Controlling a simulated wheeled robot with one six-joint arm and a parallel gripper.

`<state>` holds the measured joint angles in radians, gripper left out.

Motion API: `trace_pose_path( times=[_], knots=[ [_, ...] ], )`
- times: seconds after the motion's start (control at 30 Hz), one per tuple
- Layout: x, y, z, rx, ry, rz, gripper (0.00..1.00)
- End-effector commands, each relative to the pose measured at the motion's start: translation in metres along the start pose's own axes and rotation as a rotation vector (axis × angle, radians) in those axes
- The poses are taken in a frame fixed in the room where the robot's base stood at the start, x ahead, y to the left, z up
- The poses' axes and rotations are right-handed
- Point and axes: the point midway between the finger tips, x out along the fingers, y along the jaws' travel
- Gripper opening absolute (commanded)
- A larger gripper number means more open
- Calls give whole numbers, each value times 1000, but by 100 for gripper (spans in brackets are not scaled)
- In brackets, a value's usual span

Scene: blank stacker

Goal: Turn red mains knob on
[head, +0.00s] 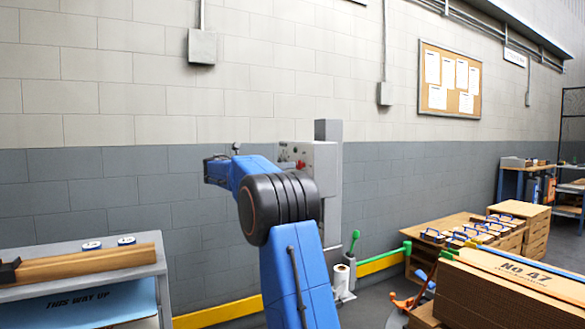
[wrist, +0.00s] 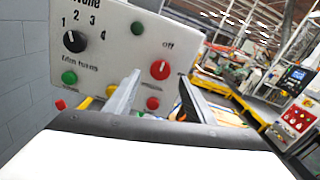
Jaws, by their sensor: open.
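The red mains knob (wrist: 160,69) is a round red knob on the white control panel (wrist: 108,58) in the wrist view. The word "off" is printed just above it, and a small pale mark shows on its face, seemingly toward that word. My gripper (wrist: 159,77) is open, with one finger to the left of the knob and the other to its right in the picture. The fingers look in front of the panel; I cannot tell whether they touch the knob. In the head view the panel's grey box (head: 323,165) stands behind my blue arm, which partly hides it.
A black numbered knob (wrist: 75,41), a green button (wrist: 137,28) and other red and green buttons share the panel. In the head view, a bench (head: 160,268) stands at left and a cardboard stack (head: 500,295) at right. A grey wall stands behind.

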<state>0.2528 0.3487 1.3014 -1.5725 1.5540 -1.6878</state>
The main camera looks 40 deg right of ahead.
Motion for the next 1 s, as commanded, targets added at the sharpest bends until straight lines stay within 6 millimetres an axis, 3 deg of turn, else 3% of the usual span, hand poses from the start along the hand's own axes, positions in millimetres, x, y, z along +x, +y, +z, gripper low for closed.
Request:
trace_pose_path(
  times=[0.1,0.3,0.67,0.7,0.87,1.0],
  knots=[
    [19,0,0,0,0,-1,49],
    [37,0,0,0,0,0,49],
    [42,0,0,0,0,0,49],
    [42,0,0,0,0,0,47],
    [42,0,0,0,0,0,9],
    [42,0,0,1,0,0,8]
  ],
)
